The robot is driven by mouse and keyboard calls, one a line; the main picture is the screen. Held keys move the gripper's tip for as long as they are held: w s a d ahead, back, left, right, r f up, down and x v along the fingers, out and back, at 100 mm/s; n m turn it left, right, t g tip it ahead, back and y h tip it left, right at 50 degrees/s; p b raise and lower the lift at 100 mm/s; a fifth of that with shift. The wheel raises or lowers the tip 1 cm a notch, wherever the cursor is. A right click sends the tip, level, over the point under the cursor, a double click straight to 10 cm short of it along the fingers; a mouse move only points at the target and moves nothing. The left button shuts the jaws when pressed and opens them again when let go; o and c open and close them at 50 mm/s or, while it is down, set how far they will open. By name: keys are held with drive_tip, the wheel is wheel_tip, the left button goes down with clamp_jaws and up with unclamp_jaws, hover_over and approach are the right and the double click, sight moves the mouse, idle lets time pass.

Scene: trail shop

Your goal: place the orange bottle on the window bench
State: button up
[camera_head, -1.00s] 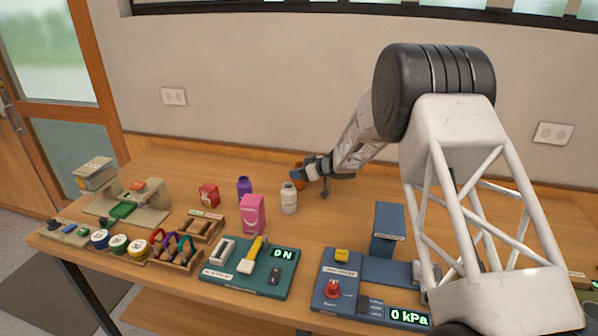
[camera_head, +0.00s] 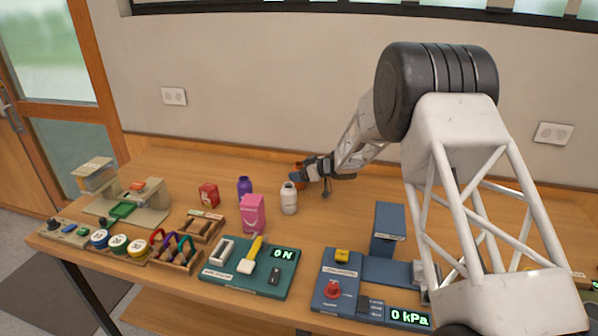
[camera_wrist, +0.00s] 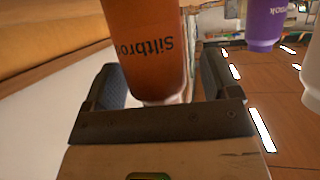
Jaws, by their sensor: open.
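The orange bottle (camera_head: 298,166) stands at the back of the wooden table, partly hidden by my gripper (camera_head: 297,177). In the wrist view the orange bottle (camera_wrist: 148,45) shows dark lettering and sits between the two fingers of my gripper (camera_wrist: 160,85). The fingers are open on either side of it, and I cannot tell whether either one touches it. No surface in view is marked as the window bench, so I cannot tell which it is.
A white bottle (camera_head: 289,199) and a purple bottle (camera_head: 244,188) stand close by, left of my gripper. A pink pack (camera_head: 252,214) and a red box (camera_head: 209,194) are farther left. Devices and trays line the table's front (camera_head: 160,166); the wall is close behind.

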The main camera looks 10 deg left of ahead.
drive_tip(key=v, duration=1.1)
drive_tip(key=shift+d+r, duration=0.25)
drive_tip(key=shift+r, duration=0.15)
idle(0.3)
drive_tip(key=s+d+r+m+t+h, duration=0.3)
drive_tip(key=d+r+m+t+h, duration=0.35)
drive_tip(key=d+r, duration=0.7)
drive_tip(key=s+d+r+m+t+h, duration=0.3)
drive_tip(key=s+d+r+m+h, duration=0.15)
drive_tip(key=s+d+r, duration=0.5)
drive_tip(key=s+d+f+m+g+h, duration=0.15)
drive_tip(key=s+d, duration=0.35)
drive_tip(key=s, duration=0.6)
drive_tip(key=s+d+m+g+h, duration=0.25)
drive_tip(key=s+d, duration=0.25)
drive_tip(key=s, duration=0.6)
drive_tip(key=s+f+g+y, duration=0.1)
drive_tip(key=s+f+g, duration=0.1)
drive_tip(key=s, duration=1)
drive_tip(key=s+f+m+g, duration=0.1)
drive_tip(key=s+f+g, duration=0.2)
drive_tip(key=s, duration=0.9)
drive_tip(key=shift+s+f+y, duration=0.25)
drive_tip(key=shift+s+y, duration=0.1)
drive_tip(key=shift+y, duration=0.05)
